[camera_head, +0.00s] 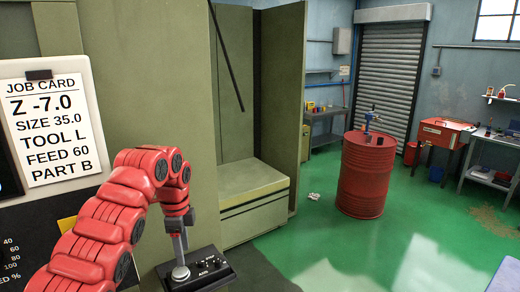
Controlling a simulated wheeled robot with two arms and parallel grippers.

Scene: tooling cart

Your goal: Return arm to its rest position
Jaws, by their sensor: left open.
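My left arm (110,215), red and segmented, rises from the lower left and bends over. Its gripper (179,236) points down just above a black control box (212,268). The gripper is small here and its finger gap is hard to make out; it is open. A silver stem with a round base (180,272) stands on the box directly under the gripper. I cannot tell whether the fingers touch the stem. The box also carries small knobs and white lettering. My right gripper is not in view.
A job card (46,125) hangs on the panel at left, close to my arm. A green machine cabinet (235,80) with an open recess stands behind. A red barrel (364,180), a red cart (442,134) and a workbench (492,160) stand farther back. Green floor (330,235) is mostly clear.

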